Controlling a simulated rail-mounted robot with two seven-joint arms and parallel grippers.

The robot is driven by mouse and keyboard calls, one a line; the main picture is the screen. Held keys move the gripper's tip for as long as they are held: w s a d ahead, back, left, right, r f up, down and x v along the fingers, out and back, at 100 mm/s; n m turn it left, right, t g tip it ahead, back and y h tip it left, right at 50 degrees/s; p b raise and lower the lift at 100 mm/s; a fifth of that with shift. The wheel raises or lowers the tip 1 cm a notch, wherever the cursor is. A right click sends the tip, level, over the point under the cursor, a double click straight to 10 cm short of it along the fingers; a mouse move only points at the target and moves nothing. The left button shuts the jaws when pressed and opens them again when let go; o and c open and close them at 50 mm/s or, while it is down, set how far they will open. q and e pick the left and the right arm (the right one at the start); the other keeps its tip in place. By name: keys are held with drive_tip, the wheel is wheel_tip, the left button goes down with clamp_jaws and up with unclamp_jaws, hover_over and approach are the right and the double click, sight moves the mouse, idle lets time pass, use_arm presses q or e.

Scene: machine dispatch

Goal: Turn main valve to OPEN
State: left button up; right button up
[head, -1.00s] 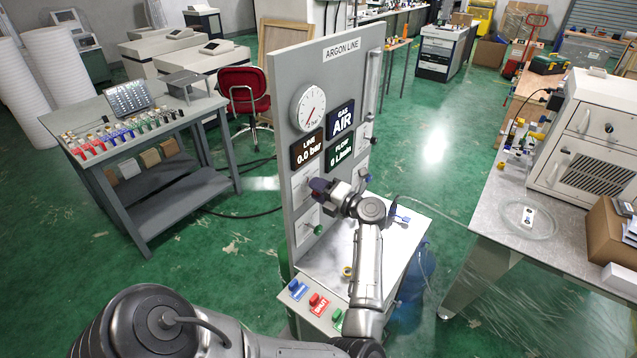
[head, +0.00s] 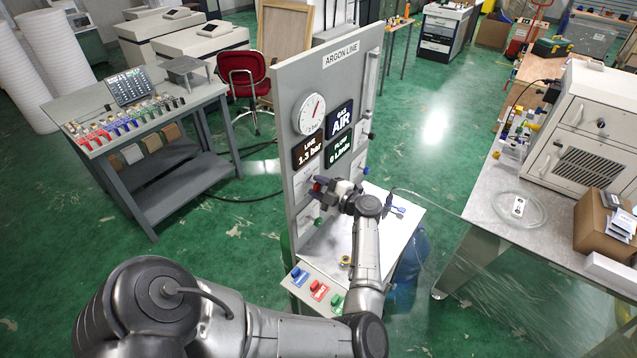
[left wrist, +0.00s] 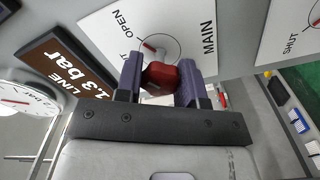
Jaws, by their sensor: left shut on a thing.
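The argon line panel (head: 336,85) stands upright in the middle of the head view. The main valve's red handle (left wrist: 160,77) sits on a white plate marked MAIN and OPEN (left wrist: 205,30) in the left wrist view; another word is partly hidden. My left gripper (head: 322,187) is shut on this handle, with one dark finger on each side. It also fills the middle of the left wrist view (left wrist: 161,80). The LINE display (head: 308,151) reads 1.3 bar. The round gauge (head: 312,113) has a red needle. My right gripper is not in view.
Below the panel is a ledge with blue, red and green buttons (head: 319,289). Other valve plates flank the main one, including a SHUT plate (left wrist: 295,30). A grey bench (head: 85,110) with small parts stands left, a pale table (head: 478,195) right.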

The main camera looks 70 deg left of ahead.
use_arm(q)
drive_tip(key=shift+f+m, duration=0.1)
drive_tip(key=shift+m, duration=0.2)
idle(0.4)
drive_tip(key=o, duration=0.9)
drive_tip(key=shift+w+d, duration=0.35)
drive_tip(key=shift+d, duration=0.05)
drive_tip(key=b+v, duration=0.3)
drive_tip(key=v, duration=0.9)
drive_tip(key=shift+w+d+b, duration=0.2)
drive_tip(key=shift+d+b, duration=0.15)
